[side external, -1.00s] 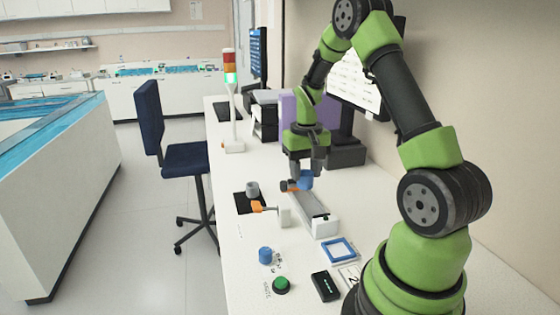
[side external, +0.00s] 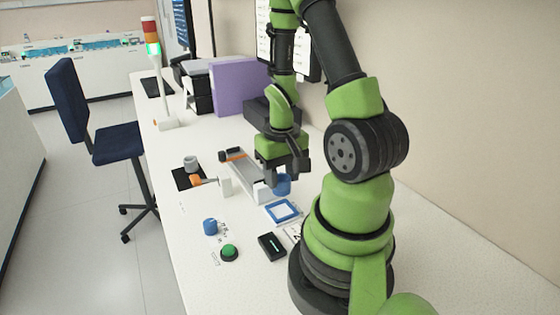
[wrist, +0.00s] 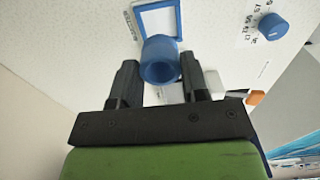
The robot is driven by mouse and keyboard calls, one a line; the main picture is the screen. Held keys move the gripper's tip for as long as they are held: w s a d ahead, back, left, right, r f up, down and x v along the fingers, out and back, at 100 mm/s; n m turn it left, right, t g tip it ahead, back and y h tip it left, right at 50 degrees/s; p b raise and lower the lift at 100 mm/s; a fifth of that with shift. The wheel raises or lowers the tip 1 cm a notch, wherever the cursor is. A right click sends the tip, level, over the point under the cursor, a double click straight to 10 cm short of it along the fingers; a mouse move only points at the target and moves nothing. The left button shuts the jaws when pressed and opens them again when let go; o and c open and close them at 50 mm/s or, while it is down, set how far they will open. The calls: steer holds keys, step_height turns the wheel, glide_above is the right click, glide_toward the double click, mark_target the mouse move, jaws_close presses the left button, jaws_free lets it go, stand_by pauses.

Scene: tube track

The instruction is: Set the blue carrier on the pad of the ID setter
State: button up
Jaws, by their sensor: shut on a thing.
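The blue carrier (side external: 282,187) is a small hollow cylinder. My gripper (side external: 286,174) is shut on it, with a dark finger on either side. In the wrist view the carrier (wrist: 160,60) shows its open end between the fingertips. The carrier is in the air near the close end of the track, just behind the blue-framed white pad (side external: 282,211). That pad also shows in the wrist view (wrist: 177,17), past the carrier, which covers part of its edge. A blue knob (side external: 210,227) with numbers around it stands left of the pad.
The grey track (side external: 243,170) lies behind, with an orange-and-dark piece at its far end. Left of it are a grey cylinder (side external: 190,162) on a black mat and an orange-tipped part (side external: 196,181). A green button (side external: 229,252) and a black box (side external: 272,246) stand in front.

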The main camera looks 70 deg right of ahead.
steer(key=shift+f, duration=2.8)
steer(key=shift+f, duration=0.1)
steer(key=o, duration=0.9)
steer(key=shift+c, duration=0.2)
step_height(320, 180, up, 10)
steer(key=shift+f, duration=0.1)
